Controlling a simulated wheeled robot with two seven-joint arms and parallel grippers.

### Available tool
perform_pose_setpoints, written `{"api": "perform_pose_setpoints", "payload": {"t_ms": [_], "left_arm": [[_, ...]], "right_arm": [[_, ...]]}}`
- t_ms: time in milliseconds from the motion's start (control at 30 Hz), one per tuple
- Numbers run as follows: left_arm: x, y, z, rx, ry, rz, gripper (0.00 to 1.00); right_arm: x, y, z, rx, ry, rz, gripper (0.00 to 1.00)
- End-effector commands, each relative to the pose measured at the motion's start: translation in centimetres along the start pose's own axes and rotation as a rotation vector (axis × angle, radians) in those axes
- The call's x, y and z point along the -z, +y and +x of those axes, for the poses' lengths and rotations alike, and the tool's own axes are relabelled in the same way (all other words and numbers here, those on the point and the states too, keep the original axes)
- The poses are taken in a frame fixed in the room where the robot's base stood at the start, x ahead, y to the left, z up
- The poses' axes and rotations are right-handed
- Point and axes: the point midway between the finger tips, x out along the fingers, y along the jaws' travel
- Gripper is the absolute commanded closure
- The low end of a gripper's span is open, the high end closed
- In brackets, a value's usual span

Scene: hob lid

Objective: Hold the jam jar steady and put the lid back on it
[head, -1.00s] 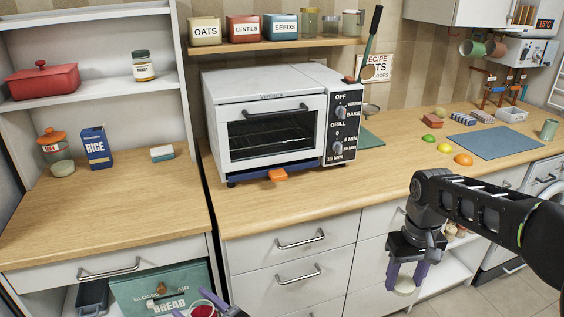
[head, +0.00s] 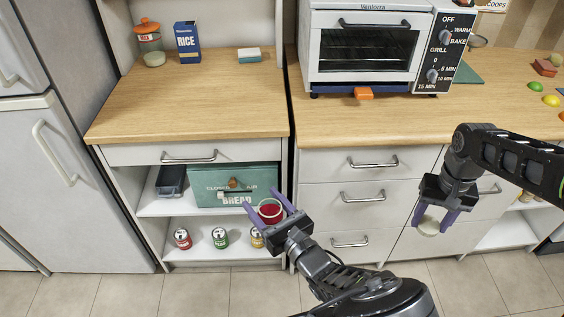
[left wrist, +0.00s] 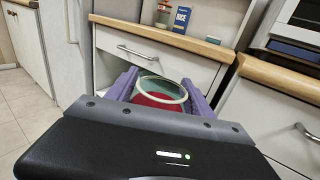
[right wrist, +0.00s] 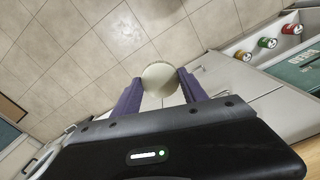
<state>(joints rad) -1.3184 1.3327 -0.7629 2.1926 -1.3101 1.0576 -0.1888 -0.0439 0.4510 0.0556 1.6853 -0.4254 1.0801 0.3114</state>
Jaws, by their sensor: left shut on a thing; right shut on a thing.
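The jam jar (head: 270,211) is open-topped with red jam inside. My left gripper (head: 272,206) is shut on it, in front of the lower cupboard; the jar also shows in the left wrist view (left wrist: 160,92), its mouth facing the camera. The pale round lid (head: 429,225) is between the fingers of my right gripper (head: 432,218), which is shut on it in front of the drawers. The lid also shows in the right wrist view (right wrist: 160,79). The jar and lid are well apart, the lid to the right.
A wooden counter (head: 190,105) runs above the drawers and open shelves. A green bread bin (head: 235,185) and several cans, including a green one (head: 220,237), stand on the shelves behind the jar. The toaster oven (head: 365,50) stands on the right counter. The tiled floor in front is clear.

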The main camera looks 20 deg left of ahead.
Motion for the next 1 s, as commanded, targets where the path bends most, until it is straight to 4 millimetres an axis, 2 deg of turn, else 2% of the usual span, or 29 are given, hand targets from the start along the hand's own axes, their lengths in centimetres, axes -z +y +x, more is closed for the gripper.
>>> {"api": "perform_pose_setpoints", "payload": {"t_ms": [233, 533, 700, 1000], "left_arm": [[0.3, -2.3, -2.2, 0.145, -0.003, 0.002, 1.00], [1.3, -7.5, -7.3, 0.470, -0.002, 0.003, 1.00], [1.7, -9.9, -9.4, 0.615, -0.003, 0.001, 1.00], [1.9, -11.1, -10.5, 0.690, -0.001, 0.000, 1.00]], "right_arm": [[0.0, 0.0, 0.0, 0.000, 0.000, 0.000, 0.87], [0.0, 0.0, 0.0, 0.000, 0.000, 0.000, 0.87], [0.0, 0.0, 0.0, 0.000, 0.000, 0.000, 0.87], [0.0, 0.0, 0.0, 0.000, 0.000, 0.000, 0.87]]}}
